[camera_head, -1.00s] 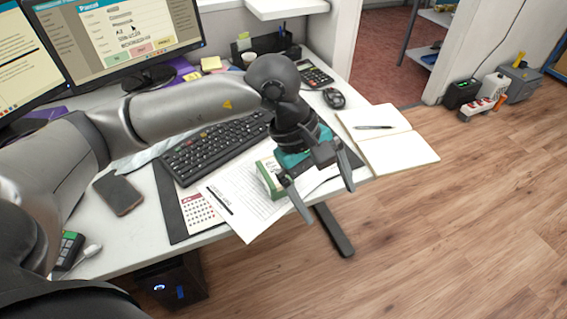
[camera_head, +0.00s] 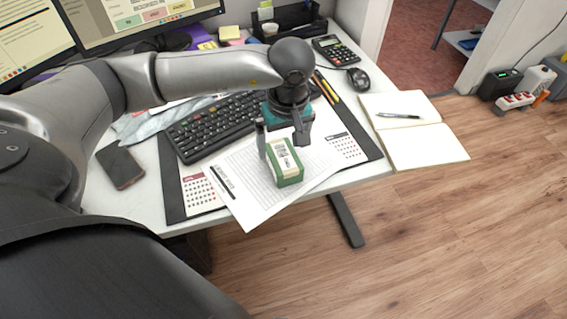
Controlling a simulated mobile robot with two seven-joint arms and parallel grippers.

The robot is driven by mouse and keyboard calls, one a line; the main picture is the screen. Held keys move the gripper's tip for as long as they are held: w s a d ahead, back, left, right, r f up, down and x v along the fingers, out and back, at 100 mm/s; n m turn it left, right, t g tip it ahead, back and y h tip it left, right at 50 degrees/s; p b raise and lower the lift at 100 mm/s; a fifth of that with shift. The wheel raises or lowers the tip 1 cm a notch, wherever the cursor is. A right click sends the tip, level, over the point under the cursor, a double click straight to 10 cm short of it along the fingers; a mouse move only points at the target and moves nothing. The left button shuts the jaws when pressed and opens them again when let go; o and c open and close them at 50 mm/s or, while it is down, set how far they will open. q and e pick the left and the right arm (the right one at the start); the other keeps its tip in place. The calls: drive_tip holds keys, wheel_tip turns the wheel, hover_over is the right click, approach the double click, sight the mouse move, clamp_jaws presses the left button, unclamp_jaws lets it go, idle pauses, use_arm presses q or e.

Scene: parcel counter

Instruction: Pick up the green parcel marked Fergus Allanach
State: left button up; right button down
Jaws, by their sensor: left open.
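A small green box parcel (camera_head: 289,178) with a pale label on top lies on a printed sheet on the desk. The writing on its label is too small to read. My left gripper (camera_head: 283,150) is open and points down at the parcel. Its fingers stand at the far end of the parcel, one toward each side; I cannot tell whether they touch it. My right gripper is not in view.
The printed sheet (camera_head: 240,193) lies over a dark desk mat in front of the keyboard (camera_head: 212,127). A phone (camera_head: 120,167) lies at left. An open notebook (camera_head: 425,147), mouse (camera_head: 358,79) and calculator (camera_head: 335,50) are at right. Monitors (camera_head: 140,15) stand behind.

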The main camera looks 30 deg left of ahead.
sight(284, 156)
use_arm(q)
drive_tip(key=shift+w+f+b, duration=0.1)
drive_tip(key=shift+f+b, duration=0.6)
drive_tip(key=shift+f, duration=1.35)
drive_tip(key=shift+w+a+f, duration=0.1)
drive_tip(key=shift+f, duration=0.75)
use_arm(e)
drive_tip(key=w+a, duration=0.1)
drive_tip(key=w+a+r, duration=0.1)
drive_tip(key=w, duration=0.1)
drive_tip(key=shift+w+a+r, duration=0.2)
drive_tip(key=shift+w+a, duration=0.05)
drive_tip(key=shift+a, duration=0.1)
use_arm(q)
drive_tip(key=c, duration=1.5)
drive_tip(key=shift+r, duration=0.1)
